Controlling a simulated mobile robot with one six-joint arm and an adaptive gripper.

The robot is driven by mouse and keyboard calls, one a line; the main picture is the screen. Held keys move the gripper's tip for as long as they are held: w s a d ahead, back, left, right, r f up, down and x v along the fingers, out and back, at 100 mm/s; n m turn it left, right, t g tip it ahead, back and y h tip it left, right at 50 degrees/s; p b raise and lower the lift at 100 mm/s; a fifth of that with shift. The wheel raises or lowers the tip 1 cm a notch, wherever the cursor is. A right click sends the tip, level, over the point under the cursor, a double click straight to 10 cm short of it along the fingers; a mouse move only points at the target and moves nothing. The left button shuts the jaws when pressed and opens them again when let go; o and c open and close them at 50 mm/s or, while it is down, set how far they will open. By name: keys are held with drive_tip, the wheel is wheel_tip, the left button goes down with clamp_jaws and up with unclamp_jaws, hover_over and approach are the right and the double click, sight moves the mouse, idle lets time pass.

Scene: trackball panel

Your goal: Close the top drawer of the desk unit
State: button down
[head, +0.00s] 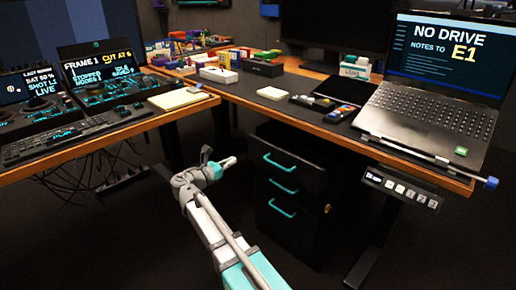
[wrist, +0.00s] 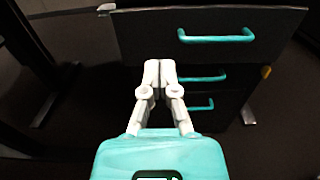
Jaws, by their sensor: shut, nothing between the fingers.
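The black desk unit (head: 283,226) stands under the right desk, with several drawers and teal bar handles. Its top drawer (head: 305,178) stands out past the fronts below; its front also shows large in the wrist view (wrist: 142,36), with a teal handle (wrist: 216,36). The lower handles (wrist: 203,78) sit farther back. My gripper (head: 230,162) is left of the top drawer in the head view. In the wrist view my gripper (wrist: 160,66) has its white fingertips together and empty, below and left of the top handle. Whether they touch the drawer front cannot be told.
The right desk (head: 235,95) overhangs the unit and carries a laptop (head: 435,95), a notepad and small boxes. The left desk (head: 100,140) holds consoles, with cables (head: 85,180) hanging below. A desk leg (head: 375,240) stands right of the unit. Floor in front is clear.

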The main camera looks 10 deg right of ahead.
sight(262, 143)
drive_tip(key=shift+x, duration=7)
drive_tip(key=shift+w, duration=0.1)
